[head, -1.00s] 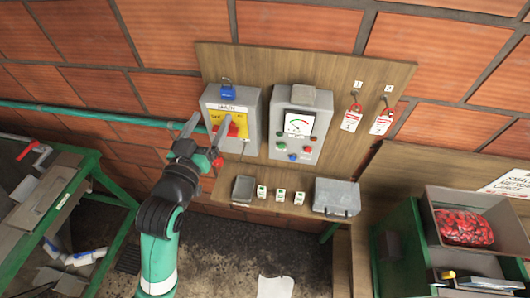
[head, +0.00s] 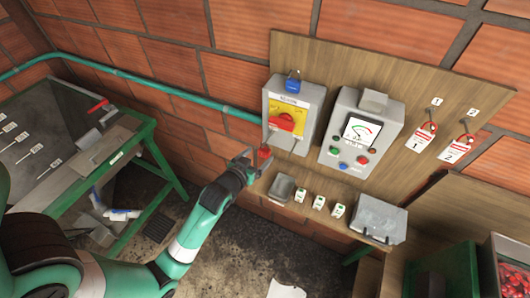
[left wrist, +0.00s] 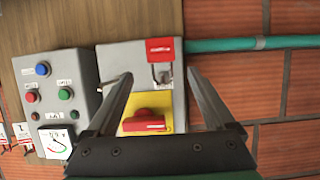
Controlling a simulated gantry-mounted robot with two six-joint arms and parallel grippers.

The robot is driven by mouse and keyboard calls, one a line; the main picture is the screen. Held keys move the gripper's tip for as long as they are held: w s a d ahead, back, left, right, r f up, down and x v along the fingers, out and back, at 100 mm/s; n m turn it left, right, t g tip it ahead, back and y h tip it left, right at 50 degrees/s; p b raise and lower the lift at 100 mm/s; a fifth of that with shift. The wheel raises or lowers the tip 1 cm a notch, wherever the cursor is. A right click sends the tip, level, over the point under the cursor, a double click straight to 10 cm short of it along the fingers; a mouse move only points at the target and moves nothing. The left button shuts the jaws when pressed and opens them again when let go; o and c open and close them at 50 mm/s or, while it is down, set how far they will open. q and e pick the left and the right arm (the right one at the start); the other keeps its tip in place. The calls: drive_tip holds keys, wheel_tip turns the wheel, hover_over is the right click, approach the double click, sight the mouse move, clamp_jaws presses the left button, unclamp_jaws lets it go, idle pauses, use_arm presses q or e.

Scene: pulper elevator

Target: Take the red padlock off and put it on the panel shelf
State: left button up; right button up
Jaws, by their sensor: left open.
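The red padlock (head: 264,152) hangs at the lower edge of the grey switch box (head: 306,95). The left wrist view, which is upside down, shows the red padlock (left wrist: 160,49) with its shackle at a metal hasp, beside the red rotary handle (left wrist: 144,121) on a yellow plate. My left gripper (head: 252,164) is just below and left of the box, close to the padlock. In the left wrist view its open fingers (left wrist: 160,76) stand either side of the hasp; touching cannot be told. The panel shelf (head: 312,213) runs below the boxes. My right gripper is out of view.
A small tray (head: 281,187), several small tagged blocks and a grey case (head: 378,219) occupy the shelf. A meter box (head: 360,133) stands to the right. A green pipe (head: 150,83) runs along the wall.

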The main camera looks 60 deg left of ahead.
sight(263, 152)
use_arm(q)
drive_tip(key=x, duration=0.7)
drive_tip(key=shift+s+f, duration=0.1)
drive_tip(key=shift+f, duration=0.25)
clamp_jaws()
